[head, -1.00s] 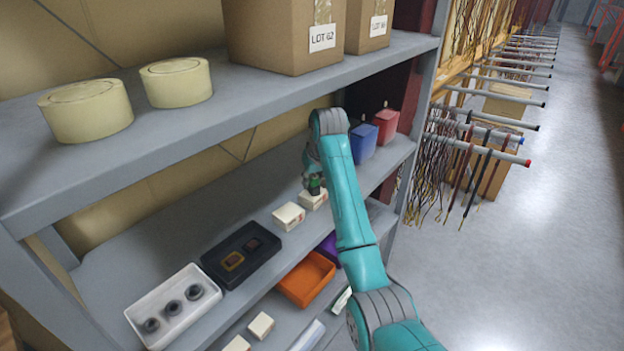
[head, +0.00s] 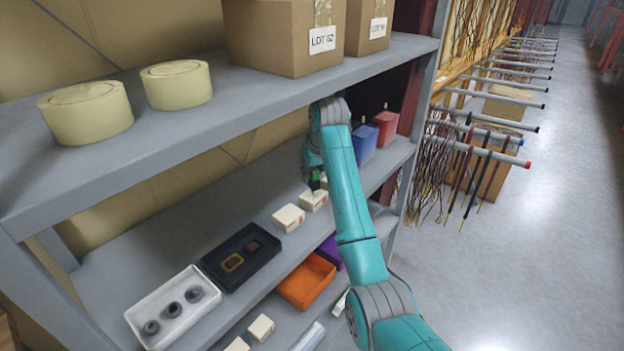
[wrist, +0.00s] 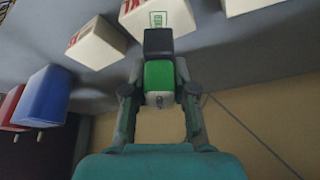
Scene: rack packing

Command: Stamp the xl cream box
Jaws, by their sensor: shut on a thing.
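My gripper (wrist: 158,88) is shut on a stamp (wrist: 158,72) with a green body and a dark block at its far end. In the head view, my gripper (head: 315,178) is over the row of small cream boxes on the middle shelf. The cream box in front of the stamp (wrist: 178,16) has red lettering on its side, which looks like XL, and a green mark on its top face. The same box shows in the head view (head: 313,200). The stamp appears just clear of it, though the gap is hard to judge.
Cream boxes stand on either side, one to the left (wrist: 96,44) and one to the right (wrist: 240,6) in the wrist view. Blue (head: 363,143) and red (head: 386,127) bins stand close by. A black tray (head: 218,262) and white tray (head: 150,308) lie further left. The upper shelf (head: 240,100) overhangs.

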